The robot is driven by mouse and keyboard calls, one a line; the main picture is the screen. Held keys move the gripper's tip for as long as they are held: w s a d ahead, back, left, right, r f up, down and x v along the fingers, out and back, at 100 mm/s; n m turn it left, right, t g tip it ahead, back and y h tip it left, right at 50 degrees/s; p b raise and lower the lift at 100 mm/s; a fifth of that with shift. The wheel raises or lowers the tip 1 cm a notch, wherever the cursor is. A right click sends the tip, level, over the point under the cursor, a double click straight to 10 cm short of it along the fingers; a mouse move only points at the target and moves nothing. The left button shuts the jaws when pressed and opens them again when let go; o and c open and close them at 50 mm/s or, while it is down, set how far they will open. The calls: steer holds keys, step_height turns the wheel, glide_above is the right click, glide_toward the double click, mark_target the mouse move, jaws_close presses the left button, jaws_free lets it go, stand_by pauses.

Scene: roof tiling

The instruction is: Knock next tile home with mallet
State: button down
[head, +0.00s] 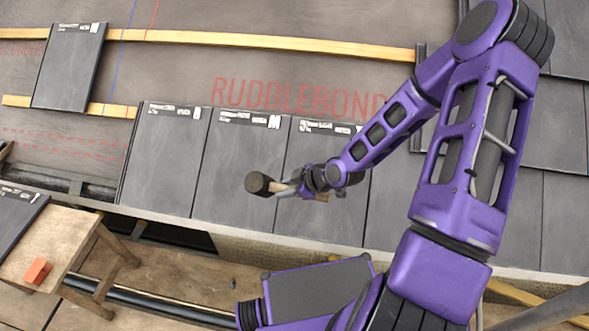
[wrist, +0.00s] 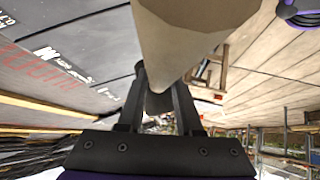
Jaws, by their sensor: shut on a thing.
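My gripper (head: 308,184) is shut on the mallet, whose dark round head (head: 258,184) points left and whose pale wooden handle (head: 322,197) passes through the jaws. In the wrist view the handle (wrist: 185,40) fills the top middle, above the fingers (wrist: 160,95). The mallet is over the lower row of dark tiles, in front of the middle tile (head: 235,150) and the tile to its right (head: 318,150). I cannot tell whether its head touches a tile. The row's left end tile (head: 165,155) lies beside the middle one.
A separate tile (head: 68,68) lies higher up, across the wooden battens (head: 200,38). Bare underlay is left of the row. Below the eave, a wooden trestle (head: 60,240) carries a tile (head: 18,208) and an orange block (head: 37,271). More tiles cover the right.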

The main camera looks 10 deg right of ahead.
steer(key=shift+f+n, duration=0.5)
steer(key=shift+f, duration=0.15)
steer(key=shift+w+f+b, duration=0.15)
steer(key=shift+f+b, duration=0.3)
steer(key=shift+f, duration=0.05)
steer(key=shift+w+d+f+b, duration=0.2)
steer(key=shift+w+f+b, duration=0.25)
steer(key=shift+f, duration=0.35)
steer(key=shift+w+d+f+b, duration=0.25)
steer(key=shift+w+f+b, duration=0.25)
steer(key=shift+f, duration=0.3)
steer(key=shift+w+d+f+b, duration=0.2)
steer(key=shift+w+f+b, duration=0.25)
steer(key=shift+f, duration=0.35)
steer(key=w+f, duration=0.1)
steer(key=f, duration=0.1)
steer(key=w+d+f, duration=0.1)
steer(key=f, duration=0.1)
steer(key=w+f+b, duration=0.1)
steer(key=w+f, duration=0.1)
steer(key=f, duration=0.1)
steer(key=shift+d+f, duration=0.1)
steer(key=shift+d, duration=0.3)
steer(key=shift+w, duration=0.1)
steer(key=s+a+r+p, duration=0.2)
steer(key=s+r+p, duration=0.2)
steer(key=r, duration=0.4)
steer(key=shift+s+p, duration=0.25)
steer(key=shift+p, duration=0.2)
